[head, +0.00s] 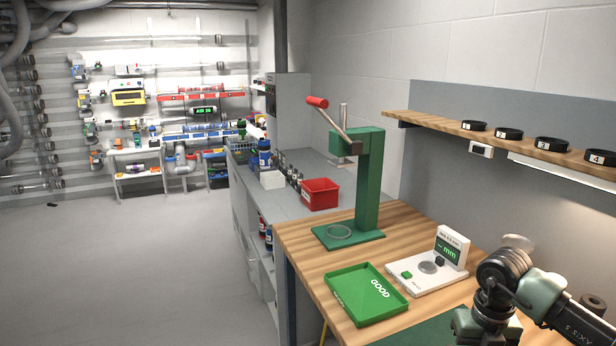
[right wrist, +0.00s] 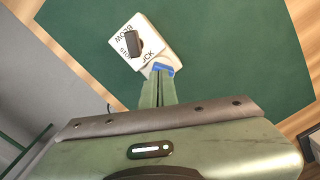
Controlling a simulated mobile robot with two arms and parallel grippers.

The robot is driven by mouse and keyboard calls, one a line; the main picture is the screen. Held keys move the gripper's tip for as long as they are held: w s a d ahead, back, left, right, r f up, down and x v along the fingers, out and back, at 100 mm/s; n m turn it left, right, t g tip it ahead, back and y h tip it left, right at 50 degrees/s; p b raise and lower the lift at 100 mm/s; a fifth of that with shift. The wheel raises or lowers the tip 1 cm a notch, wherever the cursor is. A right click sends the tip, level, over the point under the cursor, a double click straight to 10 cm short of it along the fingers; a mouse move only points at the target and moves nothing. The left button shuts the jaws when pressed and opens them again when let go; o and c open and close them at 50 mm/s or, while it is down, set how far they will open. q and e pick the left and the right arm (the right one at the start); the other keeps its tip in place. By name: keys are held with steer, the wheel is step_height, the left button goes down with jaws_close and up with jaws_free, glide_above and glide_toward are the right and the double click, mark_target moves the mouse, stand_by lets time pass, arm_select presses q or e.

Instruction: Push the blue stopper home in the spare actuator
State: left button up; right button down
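The spare actuator (right wrist: 143,40) is a small white block with a dark knob and black lettering, lying on a green mat in the right wrist view. The blue stopper (right wrist: 161,69) shows as a small blue piece at the actuator's near edge. My right gripper (right wrist: 158,76) has its two fingers together, with the tips right at the blue stopper. They partly cover it, and I cannot tell contact or how deep the stopper sits. In the head view only my right arm shows at the lower right; the actuator is out of sight. My left gripper is in neither view.
The wooden bench holds a green GOOD tray (head: 366,294), a white gauge (head: 427,270), and a green lever press (head: 369,185). A green mat (head: 447,332) lies at the front. A shelf (head: 500,140) with black rings runs along the right wall.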

steer(key=shift+f, duration=0.1)
steer(key=shift+d+r+p, duration=0.1)
steer(key=shift+r+p, duration=0.55)
steer(key=shift+r, duration=0.15)
steer(key=shift+r+p, duration=1.3)
steer(key=shift+r, duration=0.9)
